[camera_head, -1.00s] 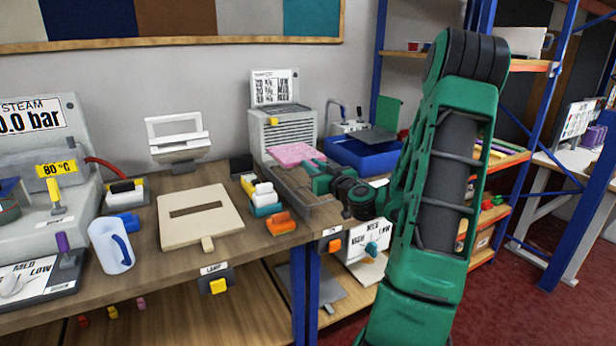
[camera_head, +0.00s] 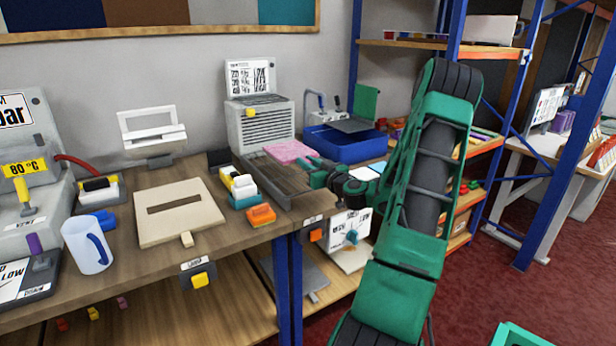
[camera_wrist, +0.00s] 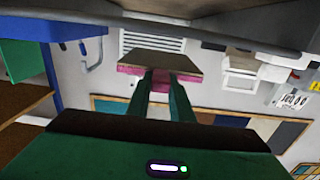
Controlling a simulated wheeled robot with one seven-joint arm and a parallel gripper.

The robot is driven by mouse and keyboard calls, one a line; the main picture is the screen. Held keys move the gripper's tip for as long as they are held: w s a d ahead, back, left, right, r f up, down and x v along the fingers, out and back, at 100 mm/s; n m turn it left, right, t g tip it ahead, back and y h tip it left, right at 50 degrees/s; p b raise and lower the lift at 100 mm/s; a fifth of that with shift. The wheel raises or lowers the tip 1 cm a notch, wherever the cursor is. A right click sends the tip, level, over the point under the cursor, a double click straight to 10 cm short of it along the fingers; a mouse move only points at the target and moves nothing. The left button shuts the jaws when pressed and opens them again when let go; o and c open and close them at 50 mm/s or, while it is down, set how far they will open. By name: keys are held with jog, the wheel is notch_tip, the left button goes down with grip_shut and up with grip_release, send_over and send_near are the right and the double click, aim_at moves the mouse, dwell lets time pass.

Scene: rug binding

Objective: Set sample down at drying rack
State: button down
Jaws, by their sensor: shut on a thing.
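The sample, a flat pink piece (camera_head: 288,151), is in the head view in front of the vented grey unit. My gripper (camera_head: 308,163) is shut on its near edge. The wrist view shows the fingers (camera_wrist: 162,78) gripping the sample (camera_wrist: 155,62), with its brown face and a pink edge. A long grey-edged tray with a dark brown surface (camera_head: 272,180), perhaps the drying rack, lies under and left of the sample. I cannot tell whether the sample touches it.
The vented grey unit (camera_head: 262,128) stands behind the sample. A blue bin (camera_head: 340,148) is to the right. Coloured blocks (camera_head: 240,186) and an orange block (camera_head: 262,215) sit left of the tray. A beige board (camera_head: 180,228) lies further left.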

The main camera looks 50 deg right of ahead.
jog(key=shift+w+d+f, duration=0.1)
jog(key=shift+d+f, duration=0.3)
jog(key=shift+d, duration=0.2)
jog(key=shift+w+d+f, duration=0.1)
jog(key=shift+d+f, duration=0.25)
jog(key=shift+d, duration=0.25)
jog(key=shift+f, duration=1.9)
jog(key=c, duration=1.6)
grip_release()
jog(key=shift+f, duration=0.1)
jog(key=shift+o, duration=0.2)
jog(key=v, duration=1.2)
